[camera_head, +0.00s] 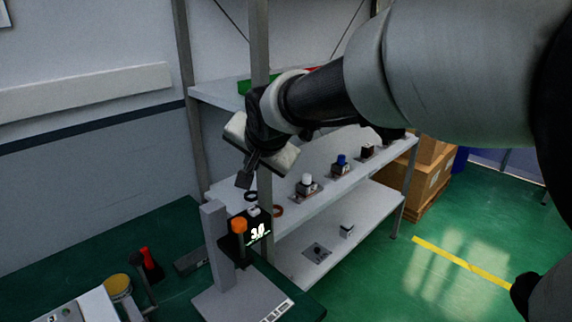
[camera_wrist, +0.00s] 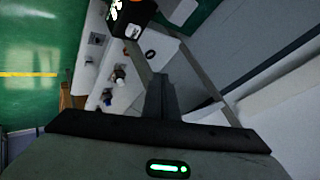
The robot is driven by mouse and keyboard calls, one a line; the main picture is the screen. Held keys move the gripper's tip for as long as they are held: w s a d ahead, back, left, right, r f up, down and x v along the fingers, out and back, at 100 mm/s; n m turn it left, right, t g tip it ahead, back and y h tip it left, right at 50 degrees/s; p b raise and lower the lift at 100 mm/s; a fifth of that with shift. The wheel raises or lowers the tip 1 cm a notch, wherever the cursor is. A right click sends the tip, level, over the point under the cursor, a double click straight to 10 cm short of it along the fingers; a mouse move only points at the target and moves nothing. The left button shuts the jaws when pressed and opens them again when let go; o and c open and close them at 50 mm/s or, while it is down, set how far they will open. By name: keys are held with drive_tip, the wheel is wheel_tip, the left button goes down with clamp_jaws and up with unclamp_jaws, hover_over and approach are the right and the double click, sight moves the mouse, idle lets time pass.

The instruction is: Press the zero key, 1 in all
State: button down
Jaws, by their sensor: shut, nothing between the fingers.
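My gripper (camera_head: 244,180) is shut and empty, pointing down in the head view. In the wrist view its closed fingers (camera_wrist: 160,92) rise from the lower middle. Below it in the head view is a small black device (camera_head: 264,222) with a lit white display (camera_head: 258,233). A small white key-like block (camera_head: 253,211) sits on its top; I cannot read a zero mark on it. The device also shows at the top of the wrist view (camera_wrist: 140,12), apart from the fingers.
White shelves (camera_head: 330,160) with several small units stand behind. A red-handled tool (camera_head: 150,262) and a yellow-topped jar (camera_head: 118,285) lie on the green bench at left.

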drive_tip(key=b, duration=0.5)
hover_over(255, 212)
wheel_tip(255, 212, down, 7)
drive_tip(key=shift+f, duration=0.2)
drive_tip(key=shift+f+b, duration=0.3)
drive_tip(key=shift+f, duration=0.05)
drive_tip(key=shift+f, duration=0.15)
idle(1.2)
drive_tip(key=shift+f+b, duration=0.3)
drive_tip(key=shift+b, duration=0.3)
drive_tip(key=shift+f+b, duration=0.55)
drive_tip(key=shift+b, duration=0.05)
idle(0.4)
drive_tip(key=shift+r, duration=0.1)
drive_tip(key=shift+r+p, duration=0.5)
drive_tip(key=shift+r, duration=0.35)
